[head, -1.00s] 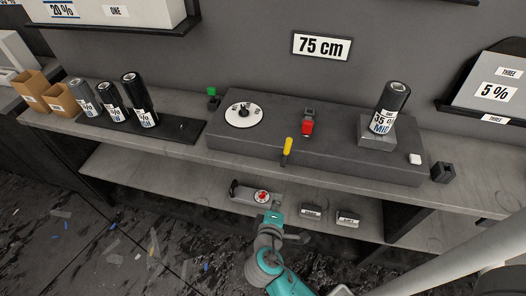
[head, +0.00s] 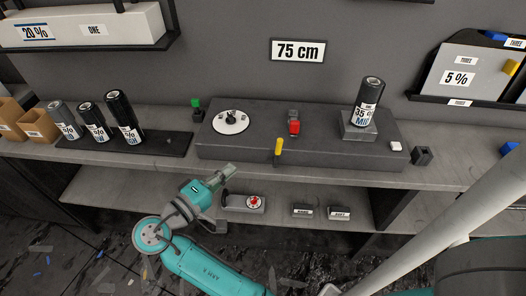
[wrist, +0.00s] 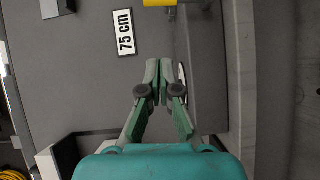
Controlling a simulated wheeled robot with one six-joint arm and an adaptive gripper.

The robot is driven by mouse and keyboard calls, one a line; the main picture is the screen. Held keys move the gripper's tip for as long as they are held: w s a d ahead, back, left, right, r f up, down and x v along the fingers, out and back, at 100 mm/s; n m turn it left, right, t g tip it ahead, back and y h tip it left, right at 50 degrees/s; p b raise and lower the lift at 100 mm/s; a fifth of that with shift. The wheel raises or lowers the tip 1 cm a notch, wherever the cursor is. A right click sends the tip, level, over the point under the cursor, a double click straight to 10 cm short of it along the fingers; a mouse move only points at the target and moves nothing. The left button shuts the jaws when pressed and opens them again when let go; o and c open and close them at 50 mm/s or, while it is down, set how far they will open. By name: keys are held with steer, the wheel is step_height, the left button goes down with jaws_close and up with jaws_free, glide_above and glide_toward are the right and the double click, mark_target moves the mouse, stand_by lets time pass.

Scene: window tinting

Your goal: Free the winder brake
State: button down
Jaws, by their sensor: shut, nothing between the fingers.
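A dark grey machine block (head: 215,150) sits on the bench. On it are a white round dial (head: 230,122) with a dark centre, a red-handled part (head: 294,127), and a roll marked 35 % (head: 368,100) on a small grey block. A yellow-handled lever (head: 279,145) stands upright at its front edge; a yellow bar (wrist: 160,3) shows at the wrist view's top edge. No part is labelled as the brake. My gripper (head: 230,169) is shut and empty, in front of the block's left part, left of the yellow lever. Its closed fingers (wrist: 160,68) touch nothing visible.
Below, a shelf (head: 120,190) holds a grey device with a red dial (head: 254,202) and two small labelled blocks (head: 302,211). Several rolls (head: 124,118) stand on a dark mat at left. A 75 cm sign (head: 298,50) hangs on the wall.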

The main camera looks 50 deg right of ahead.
stand_by(0.3)
glide_toward(277, 152)
steer(key=w+d+r, duration=0.2)
steer(key=w+d, duration=0.1)
steer(key=w, duration=0.1)
steer(key=shift+s+d+f, duration=0.1)
steer(key=shift+s+d, duration=0.25)
steer(key=shift+d, duration=0.35)
steer(key=shift+s+d+f, duration=0.1)
steer(key=shift+s+d, duration=0.2)
steer(key=shift+d, duration=0.4)
steer(key=shift+s+d+f, duration=0.1)
steer(key=shift+s+d, duration=0.25)
steer(key=shift+d, duration=0.35)
